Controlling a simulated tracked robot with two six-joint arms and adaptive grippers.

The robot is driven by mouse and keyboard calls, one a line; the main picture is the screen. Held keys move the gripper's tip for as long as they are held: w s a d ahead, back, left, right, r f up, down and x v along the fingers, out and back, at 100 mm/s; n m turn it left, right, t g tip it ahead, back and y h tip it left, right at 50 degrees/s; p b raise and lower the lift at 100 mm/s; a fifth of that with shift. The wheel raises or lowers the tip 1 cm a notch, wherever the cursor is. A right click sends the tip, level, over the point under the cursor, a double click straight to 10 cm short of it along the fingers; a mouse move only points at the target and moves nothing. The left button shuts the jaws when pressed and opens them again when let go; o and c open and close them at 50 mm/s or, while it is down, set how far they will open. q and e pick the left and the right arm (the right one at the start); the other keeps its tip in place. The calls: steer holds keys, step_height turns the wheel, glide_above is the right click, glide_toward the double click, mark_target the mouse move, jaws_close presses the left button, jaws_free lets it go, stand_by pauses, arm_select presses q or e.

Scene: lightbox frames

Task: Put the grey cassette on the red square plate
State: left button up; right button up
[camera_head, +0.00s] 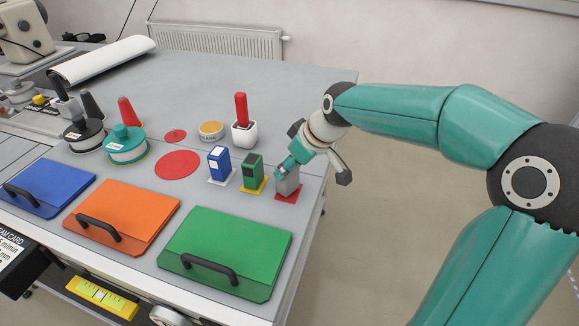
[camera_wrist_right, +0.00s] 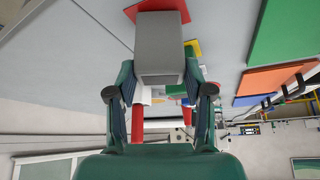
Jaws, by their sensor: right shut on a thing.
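The grey cassette (camera_head: 291,185) stands upright at the red square plate (camera_head: 289,198), near the table's right edge. My right gripper (camera_head: 286,172) is shut on the cassette, reaching it from the upper right. In the right wrist view the grey cassette (camera_wrist_right: 160,45) sits between the fingers of my right gripper (camera_wrist_right: 160,90), with the red plate (camera_wrist_right: 180,12) showing beyond its far end. The cassette overlaps the plate in both views; I cannot tell whether it touches it. My left gripper is not in view.
A green cassette (camera_head: 252,170) on a yellow plate (camera_head: 247,187) and a blue cassette (camera_head: 219,161) on a white plate stand close to the left. A green folder (camera_head: 225,247) lies in front. A white pot (camera_head: 245,135) with a red handle stands behind.

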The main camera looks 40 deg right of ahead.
steer(key=shift+f, duration=0.2)
steer(key=o, duration=1.2)
steer(key=shift+r, duration=0.1)
steer(key=v, duration=1.2)
